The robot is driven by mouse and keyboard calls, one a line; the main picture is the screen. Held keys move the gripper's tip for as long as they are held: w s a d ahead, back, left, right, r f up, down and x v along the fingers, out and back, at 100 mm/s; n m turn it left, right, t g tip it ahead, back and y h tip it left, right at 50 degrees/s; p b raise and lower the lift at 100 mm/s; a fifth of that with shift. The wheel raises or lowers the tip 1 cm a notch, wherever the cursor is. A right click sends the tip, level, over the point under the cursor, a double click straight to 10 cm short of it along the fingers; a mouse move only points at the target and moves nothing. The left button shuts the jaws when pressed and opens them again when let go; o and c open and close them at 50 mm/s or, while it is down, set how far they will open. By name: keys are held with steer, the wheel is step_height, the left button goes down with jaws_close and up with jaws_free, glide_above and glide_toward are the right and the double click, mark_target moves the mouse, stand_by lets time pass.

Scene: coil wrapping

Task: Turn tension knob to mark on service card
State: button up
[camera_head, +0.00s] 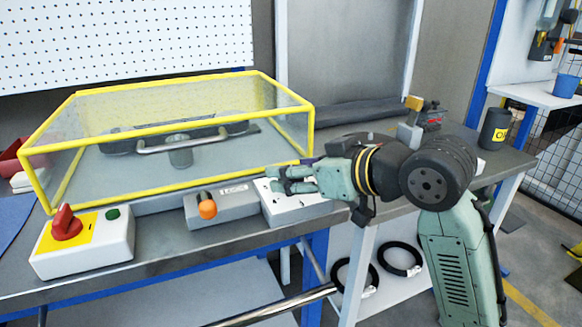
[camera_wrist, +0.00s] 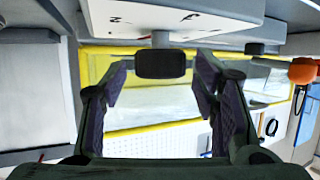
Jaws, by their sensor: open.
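A black knob (camera_wrist: 161,64) on a short grey shaft stands out from a white box (camera_wrist: 205,15) with small dark marks on its face. The knob shows between the fingertips of my gripper (camera_wrist: 163,76), with gaps on both sides. My gripper is open and holds nothing. In the head view my gripper (camera_head: 292,180) is over the white box (camera_head: 297,212) at the bench's front edge, and its fingers hide the knob there. I cannot read which way the knob points. I cannot make out a service card in either view.
A yellow-framed clear guard (camera_head: 160,131) stands behind the box. Left of the box are a grey unit with an orange-tipped lever (camera_head: 207,205) and a control box with a red switch (camera_head: 66,222) and green button. A dark canister (camera_head: 495,128) stands at right.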

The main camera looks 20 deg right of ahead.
steer(key=shift+w+a+f, duration=0.25)
steer(key=shift+w+f, duration=0.05)
steer(key=shift+w, duration=0.3)
steer(key=shift+c, duration=0.5)
steer(key=c, duration=1.1)
